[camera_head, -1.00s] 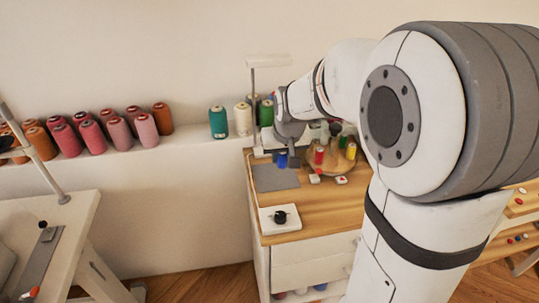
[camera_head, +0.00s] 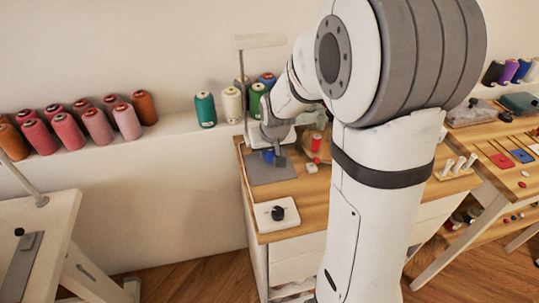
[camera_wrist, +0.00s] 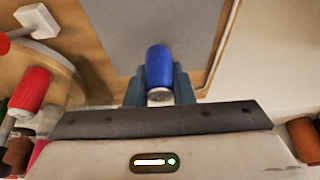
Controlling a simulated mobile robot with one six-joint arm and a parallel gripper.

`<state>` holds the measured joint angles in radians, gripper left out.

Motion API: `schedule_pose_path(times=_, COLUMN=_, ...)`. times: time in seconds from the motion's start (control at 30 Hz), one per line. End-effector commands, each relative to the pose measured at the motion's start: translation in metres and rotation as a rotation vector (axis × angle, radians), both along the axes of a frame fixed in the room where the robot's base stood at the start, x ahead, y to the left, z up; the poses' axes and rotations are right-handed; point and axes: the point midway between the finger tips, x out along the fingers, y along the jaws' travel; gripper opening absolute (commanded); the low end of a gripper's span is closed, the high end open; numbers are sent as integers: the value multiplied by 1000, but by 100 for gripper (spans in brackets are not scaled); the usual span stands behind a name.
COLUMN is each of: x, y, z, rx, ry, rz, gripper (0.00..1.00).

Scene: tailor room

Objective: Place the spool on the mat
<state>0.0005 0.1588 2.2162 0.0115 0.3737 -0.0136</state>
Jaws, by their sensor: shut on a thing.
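My gripper (camera_wrist: 160,85) is shut on a blue spool (camera_wrist: 159,65) in the wrist view. The spool sits between the two fingers, with its white end toward the camera. The grey mat (camera_wrist: 150,28) lies beyond the spool in that view. In the head view my gripper (camera_head: 273,158) is over the grey mat (camera_head: 270,175) on the wooden cabinet top, and the blue spool (camera_head: 267,156) shows at its fingers. I cannot tell whether the spool touches the mat.
A red spool (camera_wrist: 31,90) stands on a round wooden stand (camera_wrist: 48,62) beside the mat. A white box with a black knob (camera_head: 277,214) is at the cabinet's front. Green (camera_head: 205,108) and cream (camera_head: 232,104) cones stand on the ledge behind.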

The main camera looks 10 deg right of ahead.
Motion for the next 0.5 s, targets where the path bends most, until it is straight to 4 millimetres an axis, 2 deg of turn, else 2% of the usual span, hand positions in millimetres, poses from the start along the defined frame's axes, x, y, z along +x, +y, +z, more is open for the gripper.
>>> schedule_pose_path(times=0.03, x=-1, y=0, z=-10, rx=0, ry=4, rz=0, gripper=0)
schedule_pose_path(times=0.1, x=0, y=0, z=-16, rx=0, ry=2, rz=-1, gripper=0)
schedule_pose_path(times=0.47, x=0, y=-1, z=-21, rx=-1, ry=0, rz=-1, gripper=0)
schedule_pose_path(times=0.5, x=0, y=-1, z=-19, rx=-1, ry=0, rz=-1, gripper=24)
